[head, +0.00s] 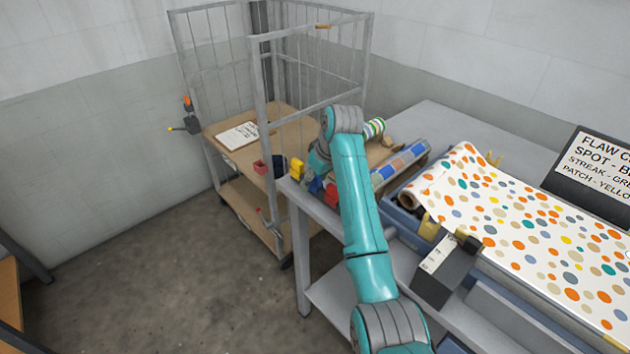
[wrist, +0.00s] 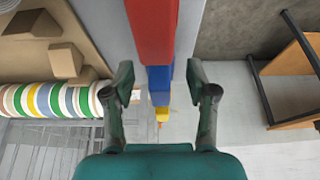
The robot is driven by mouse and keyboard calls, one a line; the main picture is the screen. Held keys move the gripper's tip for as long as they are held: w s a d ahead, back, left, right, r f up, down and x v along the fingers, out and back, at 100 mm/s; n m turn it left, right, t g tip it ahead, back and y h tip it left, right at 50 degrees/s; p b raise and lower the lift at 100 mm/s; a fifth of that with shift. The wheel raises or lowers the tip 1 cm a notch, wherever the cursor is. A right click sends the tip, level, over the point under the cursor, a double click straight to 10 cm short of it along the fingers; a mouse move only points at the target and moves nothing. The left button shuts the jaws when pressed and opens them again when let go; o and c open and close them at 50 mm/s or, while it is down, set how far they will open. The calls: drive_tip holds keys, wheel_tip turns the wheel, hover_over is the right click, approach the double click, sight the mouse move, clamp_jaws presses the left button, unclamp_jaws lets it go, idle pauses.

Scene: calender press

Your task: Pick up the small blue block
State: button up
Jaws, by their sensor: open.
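The small blue block (head: 316,186) stands near the left end of the grey table, between a yellow block (head: 297,168) and a red block (head: 331,193). In the wrist view the blue block (wrist: 159,78) lies in the gap between my two fingers. The larger red block (wrist: 153,30) is above it in the picture and the yellow block (wrist: 162,114) is below it. My gripper (wrist: 161,84) is open and empty, with a finger on either side of the blue block's line. I cannot tell how far above the block it is. In the head view my arm hides much of it.
A wire cage trolley (head: 258,95) with a clipboard (head: 241,135) stands behind the table. A striped roll (wrist: 50,99) lies left of my fingers. Patterned rolls and a dotted sheet (head: 520,225) cover the table's right side.

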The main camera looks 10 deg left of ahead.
drive_tip(key=c, duration=1)
drive_tip(key=shift+o, duration=0.2)
drive_tip(key=shift+r, duration=0.1)
wheel_tip(320, 180, up, 10)
drive_tip(key=shift+f, duration=0.1)
